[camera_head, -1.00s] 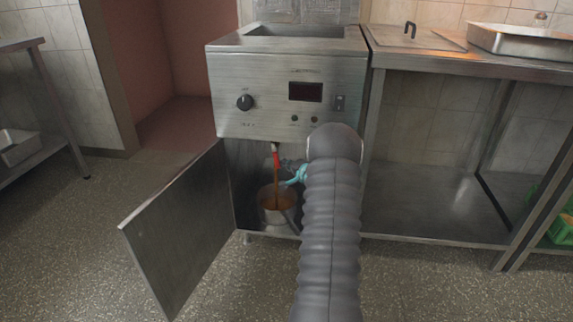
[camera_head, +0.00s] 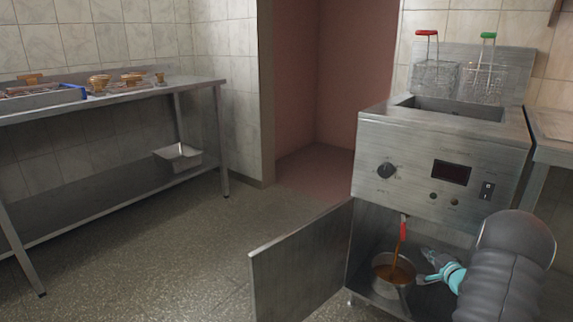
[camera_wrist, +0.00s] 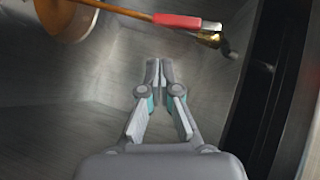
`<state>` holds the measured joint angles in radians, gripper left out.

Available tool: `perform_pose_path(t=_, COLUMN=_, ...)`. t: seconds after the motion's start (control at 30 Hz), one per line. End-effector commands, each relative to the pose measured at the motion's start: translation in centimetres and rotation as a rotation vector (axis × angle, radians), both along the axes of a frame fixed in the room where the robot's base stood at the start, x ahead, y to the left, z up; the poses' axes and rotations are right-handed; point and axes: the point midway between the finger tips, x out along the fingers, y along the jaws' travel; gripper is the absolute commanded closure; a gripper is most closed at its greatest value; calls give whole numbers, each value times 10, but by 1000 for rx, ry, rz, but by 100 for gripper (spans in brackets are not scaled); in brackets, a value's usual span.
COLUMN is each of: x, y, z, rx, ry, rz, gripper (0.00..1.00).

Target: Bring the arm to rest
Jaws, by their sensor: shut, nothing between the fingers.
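My gripper (camera_head: 428,268) is inside the open lower cabinet of the steel fryer (camera_head: 440,165), right of the pot and below the drain valve. In the wrist view my gripper (camera_wrist: 159,72) has its fingertips together and nothing between them. My grey-sleeved arm reaches in from the lower right. The red drain handle (camera_head: 403,231) hangs under the fryer's front; it also shows in the wrist view (camera_wrist: 178,20), apart from my fingers. Brown oil (camera_head: 396,256) streams from the valve into a metal pot (camera_head: 405,283).
The cabinet door (camera_head: 300,265) stands open to the left. Two fry baskets (camera_head: 435,75) hang behind the fryer. A steel table (camera_head: 190,88) with a tray and wooden items stands at left, a pan (camera_head: 178,156) on its shelf. The floor between is clear.

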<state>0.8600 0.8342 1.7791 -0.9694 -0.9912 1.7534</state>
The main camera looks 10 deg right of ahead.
Motion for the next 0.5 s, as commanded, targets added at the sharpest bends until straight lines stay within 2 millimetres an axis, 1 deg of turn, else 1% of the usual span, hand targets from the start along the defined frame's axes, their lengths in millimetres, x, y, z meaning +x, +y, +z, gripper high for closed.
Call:
perform_pose_path(t=0.07, x=-1, y=-1, z=-3, rx=-52, ry=17, rz=7, gripper=100)
perform_pose_path(t=0.13, x=-4, y=-8, z=-14, rx=-136, ry=75, rz=1, gripper=100)
perform_pose_path(t=0.17, x=-7, y=-13, z=-20, rx=-179, ry=113, rz=-8, gripper=100)
perform_pose_path(t=0.2, x=-14, y=-19, z=-33, rx=-237, ry=177, rz=-21, gripper=100)
perform_pose_path(t=0.27, x=-30, y=-27, z=-58, rx=-313, ry=301, rz=-42, gripper=100)
perform_pose_path(t=0.3, x=-44, y=-30, z=-76, rx=-351, ry=389, rz=-48, gripper=100)
perform_pose_path(t=0.33, x=-55, y=-32, z=-85, rx=-380, ry=454, rz=-52, gripper=100)
perform_pose_path(t=0.4, x=-81, y=-35, z=-94, rx=-443, ry=596, rz=-51, gripper=100)
perform_pose_path(t=0.47, x=-101, y=-32, z=-93, rx=-491, ry=710, rz=-35, gripper=100)
perform_pose_path(t=0.5, x=-112, y=-26, z=-89, rx=-519, ry=781, rz=-15, gripper=100)
